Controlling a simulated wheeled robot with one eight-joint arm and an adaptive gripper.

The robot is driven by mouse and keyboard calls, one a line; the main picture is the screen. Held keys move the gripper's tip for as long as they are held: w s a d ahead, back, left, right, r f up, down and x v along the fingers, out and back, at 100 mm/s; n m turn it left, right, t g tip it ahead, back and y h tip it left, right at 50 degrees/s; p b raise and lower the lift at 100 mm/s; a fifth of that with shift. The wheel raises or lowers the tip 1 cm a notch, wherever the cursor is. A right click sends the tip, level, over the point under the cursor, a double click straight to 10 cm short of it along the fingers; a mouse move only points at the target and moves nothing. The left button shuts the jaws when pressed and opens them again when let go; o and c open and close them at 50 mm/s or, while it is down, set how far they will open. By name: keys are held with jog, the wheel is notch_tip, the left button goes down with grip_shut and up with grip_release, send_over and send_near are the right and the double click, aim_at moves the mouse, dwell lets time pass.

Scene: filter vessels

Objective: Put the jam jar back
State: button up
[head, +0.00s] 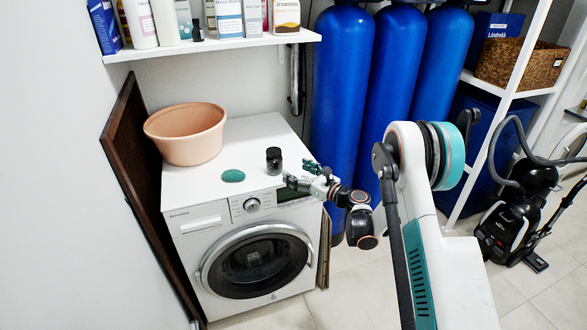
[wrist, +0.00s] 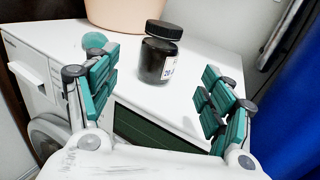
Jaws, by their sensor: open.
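The jam jar (head: 274,160) is a small dark jar with a black lid. It stands upright on top of the white washing machine (head: 205,183), near its right front edge. In the wrist view the jar (wrist: 159,55) shows a white label and stands beyond my fingers, between their directions. My gripper (head: 303,176) is just to the right of the jar at the machine's front edge. In the wrist view my gripper (wrist: 160,95) has its teal-padded fingers spread wide with nothing between them. The jar and the fingers look apart.
A peach basin (head: 186,135) and a green oval object (head: 233,176) sit on the machine. A white shelf (head: 215,45) above holds several bottles and boxes, with a small dark bottle (head: 197,31) near its front edge. Blue tanks (head: 343,90) stand behind at the right.

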jog(key=shift+s+d, duration=0.1)
jog(key=shift+s, duration=0.05)
jog(key=s+r+n+g+h, duration=0.45)
jog(key=s+r+n, duration=1.05)
jog(key=r, duration=0.4)
jog(key=s+d+n+h, duration=0.2)
jog(key=s+d+n, duration=0.2)
jog(key=s, duration=0.6)
jog(key=s+d+n+g+h, duration=0.1)
jog(key=s+d+n+h, duration=0.2)
jog(key=s, duration=0.7)
jog(key=s+d+n+h, duration=0.2)
jog(key=s+d+n, duration=0.2)
jog(key=s, duration=0.7)
jog(key=shift+d+f+n, duration=0.3)
jog(key=shift+f+n, duration=0.15)
jog(key=shift+n, duration=0.05)
jog(key=shift+s+d+f+g+h, duration=0.25)
jog(key=shift+s+d+h, duration=0.1)
jog(key=shift+s, duration=0.15)
jog(key=shift+c, duration=0.5)
jog(key=shift+w+a+r, duration=0.1)
